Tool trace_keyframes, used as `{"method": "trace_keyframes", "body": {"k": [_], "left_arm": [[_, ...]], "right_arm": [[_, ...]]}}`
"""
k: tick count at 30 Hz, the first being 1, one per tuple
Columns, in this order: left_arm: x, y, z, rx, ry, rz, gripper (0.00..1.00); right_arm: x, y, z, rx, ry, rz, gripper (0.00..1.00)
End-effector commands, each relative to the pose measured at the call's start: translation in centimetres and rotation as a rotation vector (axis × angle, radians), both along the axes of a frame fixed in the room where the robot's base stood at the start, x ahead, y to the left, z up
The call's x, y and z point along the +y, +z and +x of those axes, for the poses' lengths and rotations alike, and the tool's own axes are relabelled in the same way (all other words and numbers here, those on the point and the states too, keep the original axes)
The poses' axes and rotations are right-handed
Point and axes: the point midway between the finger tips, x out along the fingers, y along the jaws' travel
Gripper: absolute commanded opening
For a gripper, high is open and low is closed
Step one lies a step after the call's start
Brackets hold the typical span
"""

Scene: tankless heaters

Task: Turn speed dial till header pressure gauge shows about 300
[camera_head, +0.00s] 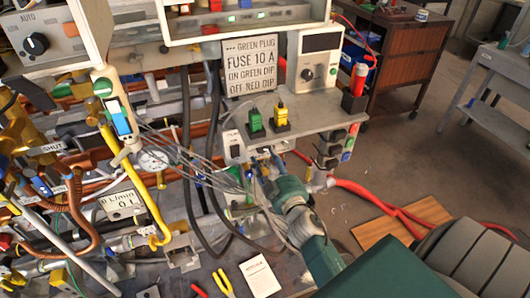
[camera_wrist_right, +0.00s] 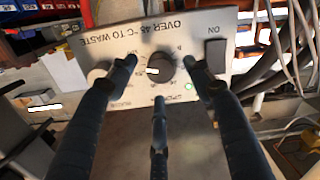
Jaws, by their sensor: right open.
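My right gripper (camera_head: 264,164) reaches up to the front of a grey control panel (camera_head: 233,147) under the shelf. In the right wrist view its open fingers (camera_wrist_right: 161,80) are spread around a black dial (camera_wrist_right: 160,67) with a light pointer mark. The fingers appear upside down to the panel's lettering, and I cannot tell whether they touch the dial. The dial's label is partly hidden by a finger. A round white gauge (camera_head: 153,159) sits among the pipes left of the panel; its reading is too small to tell. My left gripper is not in view.
Loose grey cables (camera_head: 200,168) and black hoses (camera_head: 190,150) hang left of my gripper. Green and yellow plugs (camera_head: 281,115) stand on the shelf above. Red hoses (camera_head: 375,195) lie at right.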

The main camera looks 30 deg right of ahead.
Motion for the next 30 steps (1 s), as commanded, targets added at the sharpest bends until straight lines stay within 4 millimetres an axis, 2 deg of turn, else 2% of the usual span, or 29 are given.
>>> {"method": "trace_keyframes", "body": {"k": [5,14,17,21,30], "left_arm": [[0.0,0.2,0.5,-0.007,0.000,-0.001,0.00],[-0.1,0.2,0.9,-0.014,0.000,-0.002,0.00],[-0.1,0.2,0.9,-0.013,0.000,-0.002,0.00],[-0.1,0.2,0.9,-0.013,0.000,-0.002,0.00],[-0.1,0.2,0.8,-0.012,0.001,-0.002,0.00]], "right_arm": [[-0.4,0.0,1.6,0.000,0.000,-0.001,0.51],[-0.4,-0.1,1.8,0.001,0.001,0.000,0.51],[-0.4,-0.1,1.8,0.001,0.000,0.000,0.35],[-0.4,-0.1,1.8,0.001,0.000,0.000,0.07],[-0.4,-0.2,1.7,0.009,0.000,-0.026,0.06]]}}
